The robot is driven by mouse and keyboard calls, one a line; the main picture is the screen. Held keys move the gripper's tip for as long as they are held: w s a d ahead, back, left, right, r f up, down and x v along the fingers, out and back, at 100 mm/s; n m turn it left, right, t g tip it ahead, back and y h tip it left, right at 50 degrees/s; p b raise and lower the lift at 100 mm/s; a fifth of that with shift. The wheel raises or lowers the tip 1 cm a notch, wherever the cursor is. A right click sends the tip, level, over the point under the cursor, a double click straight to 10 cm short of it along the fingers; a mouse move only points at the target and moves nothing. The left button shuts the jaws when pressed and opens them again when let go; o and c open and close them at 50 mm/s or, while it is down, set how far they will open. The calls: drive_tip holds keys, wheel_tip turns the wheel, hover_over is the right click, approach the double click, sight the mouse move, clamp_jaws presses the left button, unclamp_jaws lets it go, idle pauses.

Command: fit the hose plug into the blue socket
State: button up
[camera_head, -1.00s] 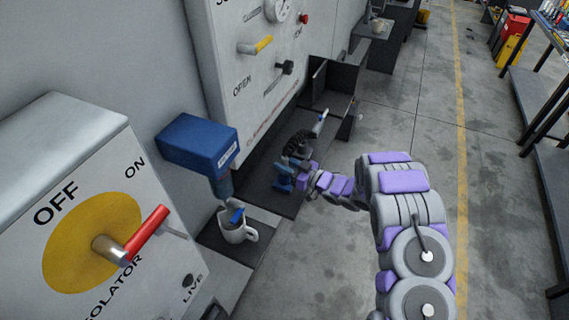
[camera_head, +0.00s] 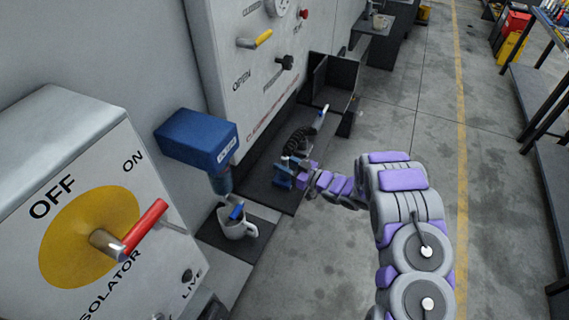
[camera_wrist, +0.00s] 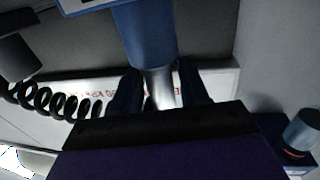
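The blue box (camera_head: 197,140) hangs at the left in the head view, with a blue cylindrical socket (camera_head: 221,182) pointing down. My gripper (camera_head: 287,174) is to the right of the socket, low over the dark shelf. In the wrist view a blue cylinder with a metal end (camera_wrist: 160,85), apparently the hose plug, lies between my two dark fingers. Whether they press on it is unclear. The black coiled hose (camera_wrist: 50,100) runs at the left there.
A white mug (camera_head: 238,226) with a blue item stands below the socket. A lever box (camera_head: 95,210) with a red handle is in front at the left. A control panel (camera_head: 262,85) rises behind the shelf. Clear floor (camera_head: 320,270) lies to the right.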

drive_tip(key=shift+o, duration=1.4)
drive_tip(key=p+v, duration=0.1)
drive_tip(key=v, duration=1.6)
drive_tip(key=shift+d, duration=0.2)
